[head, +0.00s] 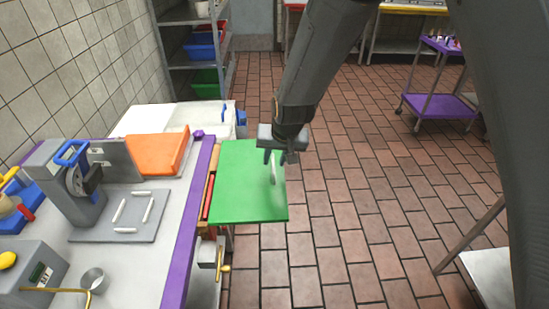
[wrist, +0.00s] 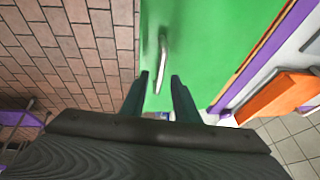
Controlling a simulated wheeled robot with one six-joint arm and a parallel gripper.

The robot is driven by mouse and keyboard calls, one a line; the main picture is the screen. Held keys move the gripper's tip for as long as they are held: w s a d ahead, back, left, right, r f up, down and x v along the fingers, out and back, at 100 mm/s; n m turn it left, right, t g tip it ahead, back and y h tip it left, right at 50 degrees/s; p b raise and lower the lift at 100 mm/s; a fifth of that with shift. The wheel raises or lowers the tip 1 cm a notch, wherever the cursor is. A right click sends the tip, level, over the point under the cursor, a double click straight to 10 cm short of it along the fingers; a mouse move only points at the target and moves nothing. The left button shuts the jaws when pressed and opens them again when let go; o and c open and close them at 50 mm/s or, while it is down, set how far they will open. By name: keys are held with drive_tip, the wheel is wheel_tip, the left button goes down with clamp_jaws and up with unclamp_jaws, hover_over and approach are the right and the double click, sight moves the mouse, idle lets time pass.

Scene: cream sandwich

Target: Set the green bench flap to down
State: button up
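The green bench flap (head: 240,185) juts out from the right side of the bench, raised roughly level with the top. It has a pale bar handle (head: 273,168) near its outer edge. My gripper (head: 281,157) is over the far outer part of the flap, by the handle, with its fingers apart. In the wrist view, the flap (wrist: 215,45) fills the upper middle. The handle (wrist: 162,62) runs into the space between my fingertips (wrist: 159,78), with gaps seen on both sides. I cannot tell how far my fingertips are above the flap.
The bench has a purple edge (head: 190,225) and holds a slicer (head: 75,190) and an orange board (head: 158,153). A brass-coloured lever (head: 223,268) is below the flap's near side. A shelf rack (head: 190,50) stands behind. The tiled floor (head: 350,220) to the right is open.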

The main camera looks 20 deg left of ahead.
drive_tip(key=shift+f, duration=0.3)
drive_tip(key=shift+c, duration=0.4)
clamp_jaws()
drive_tip(key=shift+w+f+b, duration=0.15)
drive_tip(key=shift+f+b, duration=0.1)
drive_tip(key=shift+b, duration=0.8)
